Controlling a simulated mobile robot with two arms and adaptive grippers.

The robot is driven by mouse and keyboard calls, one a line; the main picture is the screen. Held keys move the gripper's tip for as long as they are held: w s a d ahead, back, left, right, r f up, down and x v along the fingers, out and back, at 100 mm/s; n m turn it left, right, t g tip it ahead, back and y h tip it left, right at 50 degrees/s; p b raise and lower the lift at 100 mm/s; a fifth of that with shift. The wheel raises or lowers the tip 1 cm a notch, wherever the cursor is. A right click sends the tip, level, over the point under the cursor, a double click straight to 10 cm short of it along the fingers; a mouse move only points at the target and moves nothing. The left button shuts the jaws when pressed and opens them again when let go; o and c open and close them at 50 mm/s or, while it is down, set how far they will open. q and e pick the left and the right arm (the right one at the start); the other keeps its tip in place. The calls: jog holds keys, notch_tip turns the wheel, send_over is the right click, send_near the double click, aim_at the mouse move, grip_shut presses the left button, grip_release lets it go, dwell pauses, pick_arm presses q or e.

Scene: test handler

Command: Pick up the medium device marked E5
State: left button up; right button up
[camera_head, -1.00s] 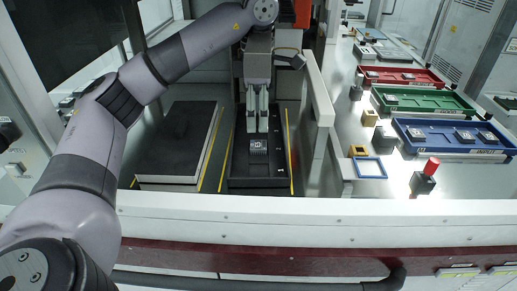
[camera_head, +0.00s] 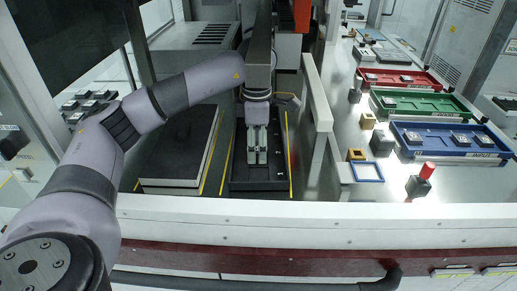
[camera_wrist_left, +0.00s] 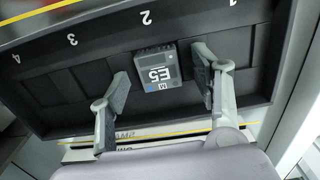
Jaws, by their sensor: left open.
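The medium device marked E5 (camera_wrist_left: 160,72) is a small dark grey block with a light label reading M and E5. In the left wrist view it sits in the black numbered tray (camera_wrist_left: 75,55), below the number 2. My left gripper (camera_head: 257,160) points down into the tray (camera_head: 272,181) in the head view and hides the device there. In the left wrist view the left gripper (camera_wrist_left: 160,78) is open, with one finger on either side of the device. A gap shows on each side. My right gripper is not in view.
A black-topped block (camera_head: 180,150) stands left of the tray. A white upright wall (camera_head: 316,95) rises on its right. Further right are red (camera_head: 400,79), green (camera_head: 420,102) and blue (camera_head: 447,139) trays holding devices, and a red-topped button (camera_head: 427,170).

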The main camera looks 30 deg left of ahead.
pick_arm(q)
jog(key=shift+c, duration=0.4)
jog(key=c, duration=1.2)
jog(key=shift+o, duration=0.2)
